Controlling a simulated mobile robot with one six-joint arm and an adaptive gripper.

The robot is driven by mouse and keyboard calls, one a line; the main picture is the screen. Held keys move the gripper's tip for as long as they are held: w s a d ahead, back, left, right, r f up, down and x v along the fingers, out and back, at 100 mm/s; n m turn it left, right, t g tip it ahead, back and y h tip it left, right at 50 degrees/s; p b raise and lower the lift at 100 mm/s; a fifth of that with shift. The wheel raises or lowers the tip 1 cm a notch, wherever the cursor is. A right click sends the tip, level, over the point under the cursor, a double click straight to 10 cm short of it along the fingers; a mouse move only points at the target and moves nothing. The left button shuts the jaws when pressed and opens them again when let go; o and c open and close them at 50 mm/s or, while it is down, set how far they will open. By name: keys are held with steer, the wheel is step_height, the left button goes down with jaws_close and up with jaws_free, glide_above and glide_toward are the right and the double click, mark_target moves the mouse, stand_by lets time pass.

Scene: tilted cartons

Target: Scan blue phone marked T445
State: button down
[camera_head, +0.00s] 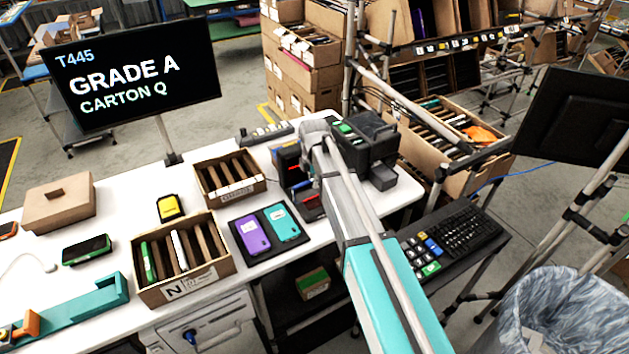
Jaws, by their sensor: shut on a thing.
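My gripper (309,176) is at the end of my arm, by a dark scanner stand (287,160) with red light on it. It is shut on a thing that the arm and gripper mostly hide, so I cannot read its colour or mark. The monitor (135,75) reads "T445, GRADE A, CARTON Q". A teal-blue phone (281,224) and a purple phone (251,234) lie side by side on a black mat; their labels are too small to read. A carton marked N (190,288) holds several upright items between dividers. A smaller carton (236,194) behind it has dividers; its label is unclear.
A teal fixture (85,304) is at front left. A black printer-like machine (362,138) and a keyboard (457,238) are to the right.

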steer(key=shift+r+p, duration=1.9)
steer(key=shift+r, duration=0.3)
